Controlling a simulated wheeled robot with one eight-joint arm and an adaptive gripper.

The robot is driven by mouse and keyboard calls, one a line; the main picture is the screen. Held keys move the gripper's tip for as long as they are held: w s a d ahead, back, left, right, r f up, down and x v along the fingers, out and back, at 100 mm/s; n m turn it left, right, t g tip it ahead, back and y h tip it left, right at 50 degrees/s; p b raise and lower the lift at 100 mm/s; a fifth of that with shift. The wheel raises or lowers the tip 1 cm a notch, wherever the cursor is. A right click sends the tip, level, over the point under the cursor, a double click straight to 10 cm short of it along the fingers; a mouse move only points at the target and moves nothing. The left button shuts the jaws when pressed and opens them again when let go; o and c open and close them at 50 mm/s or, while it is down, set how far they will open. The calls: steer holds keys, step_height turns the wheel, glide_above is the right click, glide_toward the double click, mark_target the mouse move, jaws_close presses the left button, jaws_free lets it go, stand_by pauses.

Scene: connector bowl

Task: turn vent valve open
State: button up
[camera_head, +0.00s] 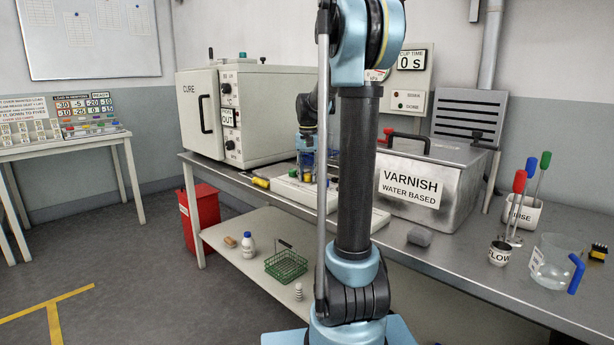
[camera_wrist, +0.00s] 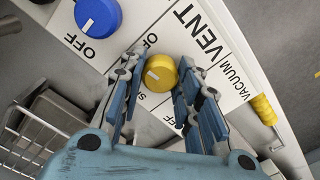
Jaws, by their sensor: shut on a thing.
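The vent valve is a round yellow knob (camera_wrist: 160,74) with a short white mark, beside the printed word VENT on a white panel (camera_wrist: 215,62) in the wrist view. My gripper (camera_wrist: 164,62) is shut on this knob, one finger on each side. The fingers cover part of the lettering around it. In the head view my gripper (camera_head: 307,172) reaches down to the panel on the bench, and my arm column hides part of that area. A blue knob (camera_wrist: 98,17) with a white mark and OFF below it sits at the upper left, clear of the fingers.
A yellow-handled tool (camera_wrist: 264,108) lies beside the panel; it also shows in the head view (camera_head: 260,182). The CURE oven (camera_head: 200,115) stands behind on the left. The varnish tank (camera_head: 432,188) stands right of my arm. A wire basket (camera_wrist: 35,140) is at the wrist view's lower left.

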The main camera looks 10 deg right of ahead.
mark_target(308, 174)
steer(key=shift+m, duration=0.7)
steer(key=o, duration=1.1)
steer(key=shift+c, duration=0.2)
step_height(308, 174, up, 12)
steer(key=shift+f, duration=0.1)
